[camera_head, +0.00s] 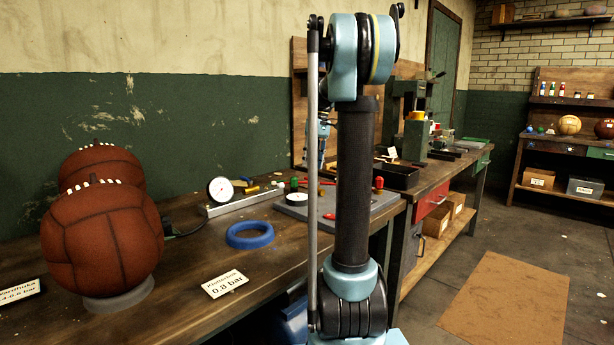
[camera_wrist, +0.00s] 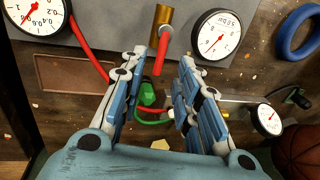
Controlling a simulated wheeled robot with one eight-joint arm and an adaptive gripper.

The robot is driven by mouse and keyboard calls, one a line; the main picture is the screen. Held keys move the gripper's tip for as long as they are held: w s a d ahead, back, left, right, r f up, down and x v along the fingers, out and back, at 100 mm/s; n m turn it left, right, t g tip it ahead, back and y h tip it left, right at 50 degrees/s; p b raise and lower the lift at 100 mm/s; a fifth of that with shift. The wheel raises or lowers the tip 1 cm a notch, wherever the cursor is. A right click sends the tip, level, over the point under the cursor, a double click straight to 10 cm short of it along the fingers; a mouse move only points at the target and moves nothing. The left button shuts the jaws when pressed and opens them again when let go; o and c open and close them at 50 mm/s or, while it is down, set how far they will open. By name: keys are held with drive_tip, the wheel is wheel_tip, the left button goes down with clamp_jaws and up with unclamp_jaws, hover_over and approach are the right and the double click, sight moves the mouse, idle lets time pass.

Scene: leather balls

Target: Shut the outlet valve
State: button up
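In the wrist view a green valve knob (camera_wrist: 148,93) lies below and between the fingers of my gripper (camera_wrist: 161,60). The fingers stand apart with nothing held between them. In the head view a green knob (camera_head: 294,183) and a red knob (camera_head: 379,183) stand at the grey panel (camera_head: 350,214) on the bench. No label shows which one is the outlet valve. A brass cylinder (camera_wrist: 163,18) with a red part lies ahead of the fingertips. My arm hides the middle of the panel in the head view, and the fingers cannot be made out there.
Dial gauges (camera_wrist: 216,36) sit around the panel, and another gauge (camera_head: 220,190) is on a metal bar. A red hose (camera_wrist: 88,45) runs left of the fingers. A blue ring (camera_head: 250,234), leather balls (camera_head: 104,238) and a 0.8 bar card (camera_head: 225,284) are on the bench (camera_head: 185,308).

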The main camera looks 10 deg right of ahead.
drive_tip(key=shift+s+a+f, duration=0.15)
drive_tip(key=shift+a+f, duration=0.05)
drive_tip(key=shift+f, duration=0.95)
drive_tip(key=shift+s+a+f, duration=0.1)
drive_tip(key=shift+a+f, duration=0.1)
drive_tip(key=shift+f, duration=0.9)
clamp_jaws()
